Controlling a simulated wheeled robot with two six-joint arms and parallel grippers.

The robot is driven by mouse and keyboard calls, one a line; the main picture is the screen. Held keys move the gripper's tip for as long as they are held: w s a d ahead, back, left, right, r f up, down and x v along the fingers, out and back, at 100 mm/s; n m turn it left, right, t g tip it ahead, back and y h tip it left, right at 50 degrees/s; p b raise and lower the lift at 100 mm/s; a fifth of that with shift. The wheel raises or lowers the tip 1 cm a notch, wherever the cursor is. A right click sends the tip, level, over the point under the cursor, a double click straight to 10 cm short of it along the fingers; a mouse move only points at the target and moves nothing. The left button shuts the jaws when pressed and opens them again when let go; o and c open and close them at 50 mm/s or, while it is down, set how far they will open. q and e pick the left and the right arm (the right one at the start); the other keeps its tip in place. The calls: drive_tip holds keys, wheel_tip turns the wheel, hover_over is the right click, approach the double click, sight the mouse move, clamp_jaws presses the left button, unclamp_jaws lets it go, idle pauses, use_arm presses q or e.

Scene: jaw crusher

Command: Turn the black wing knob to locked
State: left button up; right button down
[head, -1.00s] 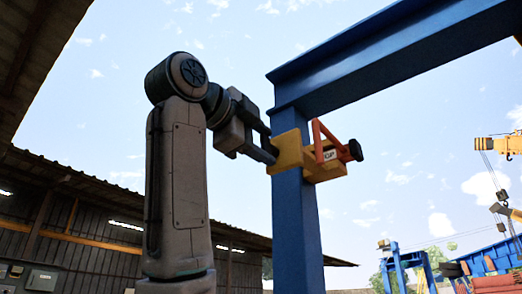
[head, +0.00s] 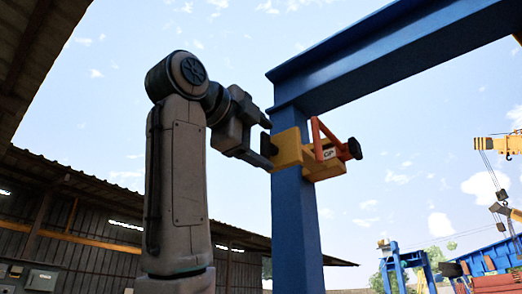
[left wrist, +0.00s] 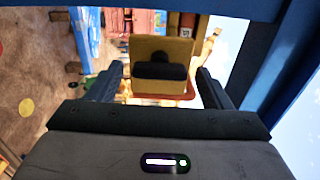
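The black wing knob (head: 267,144) is on the left face of a yellow housing (head: 288,148) on a blue post. In the left wrist view the knob (left wrist: 160,70) is a wide black bar with a rounded middle, lying across the yellow face. My left gripper (head: 263,140) is open, its fingers spread apart around the knob's position. In the left wrist view the two fingers (left wrist: 160,84) stand left and right of the knob, with gaps on both sides. Any lock marking is not readable. My right gripper is not in view.
A red handle (head: 317,138) with a black end (head: 355,149) sticks out on the housing's right side, beside a small white label. The blue post (head: 297,225) and overhead beam (head: 390,55) bound the space. Open air lies left of the post.

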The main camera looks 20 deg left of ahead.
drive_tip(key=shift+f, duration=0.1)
use_arm(q)
drive_tip(key=shift+s+a, duration=0.15)
drive_tip(key=shift+s, duration=0.15)
drive_tip(key=b+v, duration=0.3)
drive_tip(key=v, duration=0.7)
drive_tip(key=shift+b, duration=0.35)
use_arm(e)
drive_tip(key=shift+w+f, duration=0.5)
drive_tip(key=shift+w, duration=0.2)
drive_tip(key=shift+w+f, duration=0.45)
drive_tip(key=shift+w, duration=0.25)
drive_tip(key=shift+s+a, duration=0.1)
